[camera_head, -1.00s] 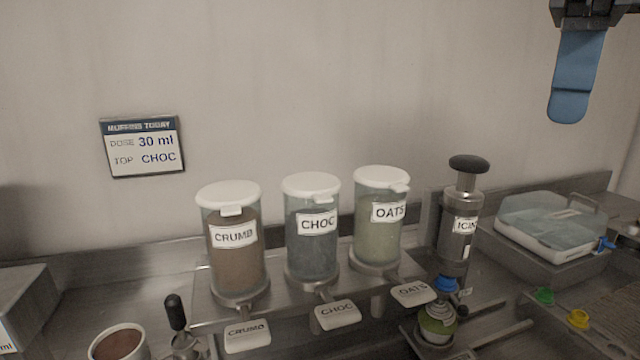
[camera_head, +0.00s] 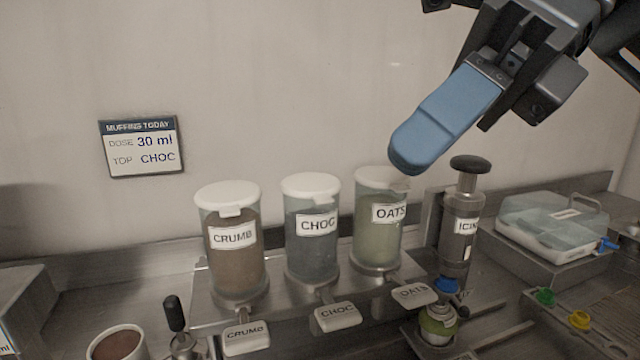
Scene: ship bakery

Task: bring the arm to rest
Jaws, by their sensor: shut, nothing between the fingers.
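My gripper (camera_head: 410,155) is in the upper right of the head view, with blue fingers pressed together and nothing held between them. It points down and to the left. Its tip hangs in front of the wall, and in the picture it overlaps the top right of the white lid of the OATS dispenser (camera_head: 377,235). I cannot tell whether it touches the lid. The dark wrist and arm links reach off the top right corner.
The CRUMB dispenser (camera_head: 235,260) and CHOC dispenser (camera_head: 312,250) stand left of OATS. A grey icing plunger (camera_head: 460,225) stands right of it, and a clear-lidded box (camera_head: 550,225) farther right. A brown-filled cup (camera_head: 118,345) is at lower left.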

